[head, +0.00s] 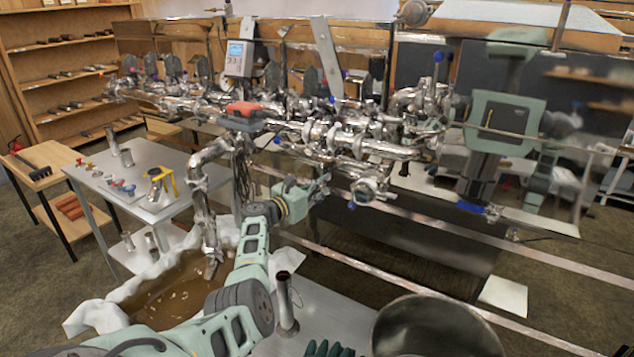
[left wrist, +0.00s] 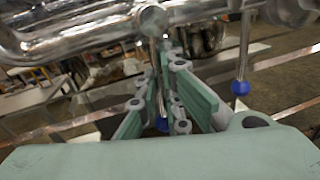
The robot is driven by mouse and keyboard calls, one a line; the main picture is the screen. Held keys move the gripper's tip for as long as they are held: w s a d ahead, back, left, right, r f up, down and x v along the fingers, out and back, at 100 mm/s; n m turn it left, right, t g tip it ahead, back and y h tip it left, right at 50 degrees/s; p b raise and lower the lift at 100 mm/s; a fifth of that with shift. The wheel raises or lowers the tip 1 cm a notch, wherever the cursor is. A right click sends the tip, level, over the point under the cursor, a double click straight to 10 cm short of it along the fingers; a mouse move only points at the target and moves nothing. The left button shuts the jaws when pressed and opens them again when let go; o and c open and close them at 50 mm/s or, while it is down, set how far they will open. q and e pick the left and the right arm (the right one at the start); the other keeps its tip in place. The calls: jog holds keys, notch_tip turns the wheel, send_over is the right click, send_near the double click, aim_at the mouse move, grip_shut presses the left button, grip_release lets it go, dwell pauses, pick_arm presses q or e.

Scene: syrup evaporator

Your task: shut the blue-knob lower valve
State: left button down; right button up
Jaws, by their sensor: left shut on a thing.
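My left gripper (head: 320,186) reaches from the front to the underside of the shiny steel pipework (head: 345,140). In the left wrist view, the fingers of my left gripper (left wrist: 168,100) close around a thin valve handle that hangs from the pipe. Its blue knob (left wrist: 162,124) shows low between the fingers, partly hidden by them. A second blue knob (left wrist: 240,88) hangs on a rod to the right, apart from the fingers; a hanging blue knob (head: 351,206) also shows below the pipes in the head view.
A long metal rail (head: 350,262) runs below the pipework. A pan of brown liquid (head: 172,290) with a white cloth stands at lower left, and a large steel pot (head: 433,325) at lower right. A grey table (head: 100,170) with small tools is at left.

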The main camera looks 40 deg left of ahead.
pick_arm(q)
jog(key=shift+d+f+n, duration=0.1)
jog(key=shift+d+n, duration=0.3)
jog(key=shift+n, duration=0.2)
jog(key=c, duration=2.2)
grip_release()
jog(key=s, duration=0.8)
jog(key=s+a, duration=0.1)
jog(key=s, duration=0.3)
